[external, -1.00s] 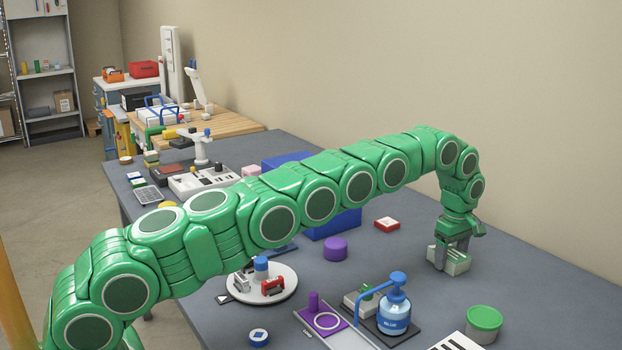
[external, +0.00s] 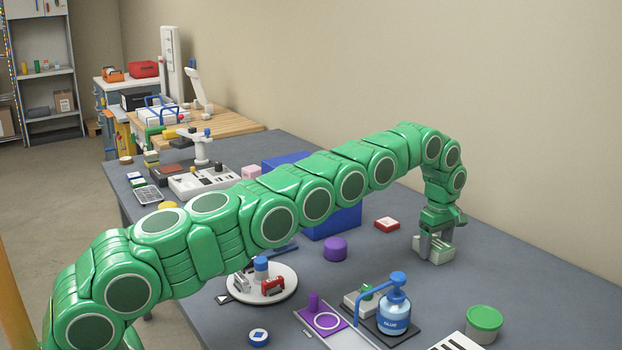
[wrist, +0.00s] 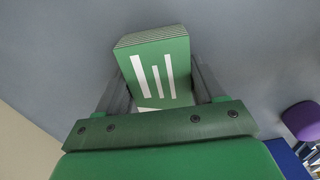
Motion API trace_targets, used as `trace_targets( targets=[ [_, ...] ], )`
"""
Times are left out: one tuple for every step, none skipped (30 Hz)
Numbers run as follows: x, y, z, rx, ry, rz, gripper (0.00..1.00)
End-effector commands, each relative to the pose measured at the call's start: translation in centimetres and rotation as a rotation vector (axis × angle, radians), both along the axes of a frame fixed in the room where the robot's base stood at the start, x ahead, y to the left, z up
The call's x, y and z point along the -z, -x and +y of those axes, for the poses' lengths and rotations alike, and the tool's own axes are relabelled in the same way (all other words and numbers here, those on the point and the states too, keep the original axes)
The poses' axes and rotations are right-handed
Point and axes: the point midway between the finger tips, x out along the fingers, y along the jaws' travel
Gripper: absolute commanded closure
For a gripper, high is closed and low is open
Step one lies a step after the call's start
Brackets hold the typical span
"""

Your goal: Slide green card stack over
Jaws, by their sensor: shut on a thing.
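The green card stack (wrist: 152,48) has a green top card with white bars and layered edges. In the wrist view it stands between the two grey fingers of my gripper (wrist: 160,82), which is shut on its sides. In the external view my gripper (external: 434,242) points down at the right part of the grey table, with the stack (external: 440,256) low between its fingers, at or very near the tabletop. The near end of the stack is partly hidden by the gripper body in the wrist view.
A red-and-white box (external: 387,224) lies to the left of my gripper, and a purple cylinder (external: 335,249) farther left. The table right of the gripper is bare.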

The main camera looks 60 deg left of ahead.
Motion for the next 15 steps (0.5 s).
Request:
trace_targets(
  targets=[
    [0.1,-0.1,0.5,-0.001,-0.001,0.001,0.68],
    [0.1,-0.1,0.8,-0.001,0.0,0.001,0.68],
    [0.1,-0.1,1.1,-0.002,0.0,0.001,0.68],
    [0.1,-0.1,1.4,-0.002,0.0,0.001,0.68],
    [0.1,-0.1,1.7,-0.002,0.0,0.002,0.68],
    [0.1,-0.1,2.0,-0.001,0.0,0.002,0.68],
    [0.1,-0.1,2.3,-0.001,0.0,0.003,0.68],
    [0.1,-0.2,2.6,-0.001,0.0,0.003,0.68],
    [0.1,-0.2,2.9,-0.001,0.0,0.003,0.68],
    [0.1,-0.2,3.2,-0.002,0.0,0.003,0.68],
    [0.1,-0.3,3.5,-0.002,0.0,0.003,0.68],
    [0.0,-0.3,3.8,-0.003,0.0,0.002,0.68],
    [0.0,-0.3,4.0,-0.003,0.0,0.001,0.68],
    [0.0,-0.4,4.2,-0.003,0.0,0.0,0.68],
    [0.0,-0.4,4.5,-0.002,0.0,-0.001,0.68]
  ],
)
